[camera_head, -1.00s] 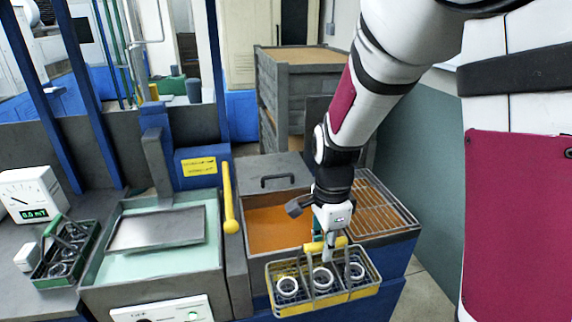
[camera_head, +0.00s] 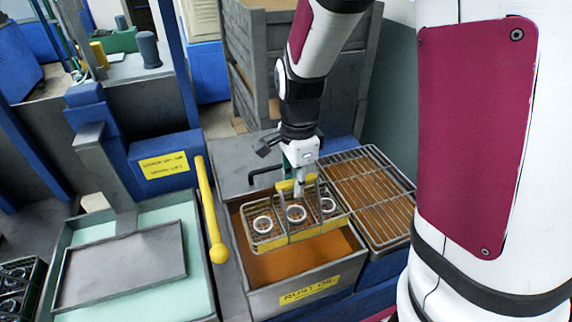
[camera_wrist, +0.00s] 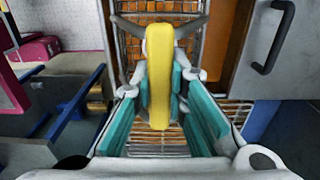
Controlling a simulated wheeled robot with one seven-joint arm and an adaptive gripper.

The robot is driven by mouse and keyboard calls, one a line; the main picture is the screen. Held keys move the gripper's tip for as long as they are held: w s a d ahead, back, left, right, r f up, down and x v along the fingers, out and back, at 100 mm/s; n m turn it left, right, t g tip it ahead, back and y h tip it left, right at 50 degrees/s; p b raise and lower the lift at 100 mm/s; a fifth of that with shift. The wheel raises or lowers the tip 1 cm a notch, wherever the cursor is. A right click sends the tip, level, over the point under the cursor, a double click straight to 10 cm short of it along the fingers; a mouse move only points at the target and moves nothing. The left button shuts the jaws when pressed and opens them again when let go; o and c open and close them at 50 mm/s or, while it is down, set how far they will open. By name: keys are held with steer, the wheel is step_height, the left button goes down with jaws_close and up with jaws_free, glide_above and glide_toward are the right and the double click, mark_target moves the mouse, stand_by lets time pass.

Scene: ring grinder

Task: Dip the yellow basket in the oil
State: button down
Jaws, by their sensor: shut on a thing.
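The yellow basket (camera_head: 263,241) is a wire basket with a yellow rim band and several metal rings inside. My gripper (camera_head: 299,176) is shut on its yellow handle, which also shows in the wrist view (camera_wrist: 160,80) between the teal finger pads (camera_wrist: 161,92). The basket hangs over the oil tank (camera_head: 262,300), labelled "RUST OIL", with brown-orange oil (camera_head: 300,262) visible below and in front of it. The basket looks about level. The head view does not clearly show whether its bottom touches the oil.
A wire drain rack (camera_head: 372,190) adjoins the tank on the right. The tank's lid with a dark handle (camera_head: 262,178) is behind. A yellow lever (camera_head: 208,205) and a tank of pale green liquid (camera_head: 185,220) are on the left. A dark basket (camera_head: 18,290) sits at far left.

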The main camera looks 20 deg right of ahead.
steer(key=shift+w+f, duration=0.15)
steer(key=shift+w, duration=0.1)
step_height(320, 180, down, 2)
steer(key=shift+w+f+b, duration=0.1)
steer(key=shift+f+b, duration=0.1)
steer(key=shift+b, duration=1)
step_height(320, 180, down, 15)
steer(key=b, duration=0.8)
steer(key=shift+f+b, duration=0.2)
steer(key=shift+b, duration=0.2)
stand_by(4.6)
